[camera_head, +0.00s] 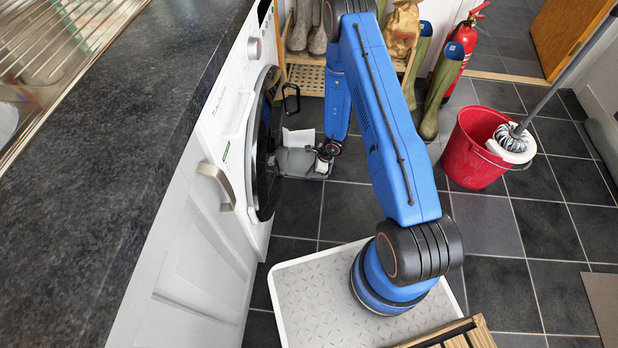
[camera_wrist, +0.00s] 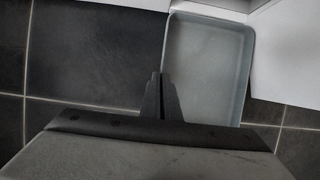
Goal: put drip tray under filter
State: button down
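The drip tray is a shallow grey rectangular tray (camera_wrist: 210,65), seen from above in the wrist view and empty. It also shows in the head view (camera_head: 297,163), low in front of the white washing machine (camera_head: 226,125). My gripper (camera_wrist: 161,78) has its black fingers together at the tray's left wall in the wrist view, and appears shut on that rim. In the head view my gripper (camera_head: 325,155) is at the tray's right side. The filter is not clearly visible; the machine's dark round door (camera_head: 264,145) hides much of the front.
A white flat piece (camera_head: 298,138) shows just behind the tray. A red bucket with a mop (camera_head: 473,150), a fire extinguisher (camera_head: 463,40) and a boot rack (camera_head: 306,78) stand beyond. Dark floor tiles (camera_head: 345,208) to the tray's right are clear.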

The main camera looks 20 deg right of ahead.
jog(key=shift+f, duration=0.6)
jog(key=shift+x, duration=1.4)
jog(key=shift+d+f, duration=0.1)
jog(key=shift+d, duration=0.1)
jog(key=c, duration=2)
grip_release()
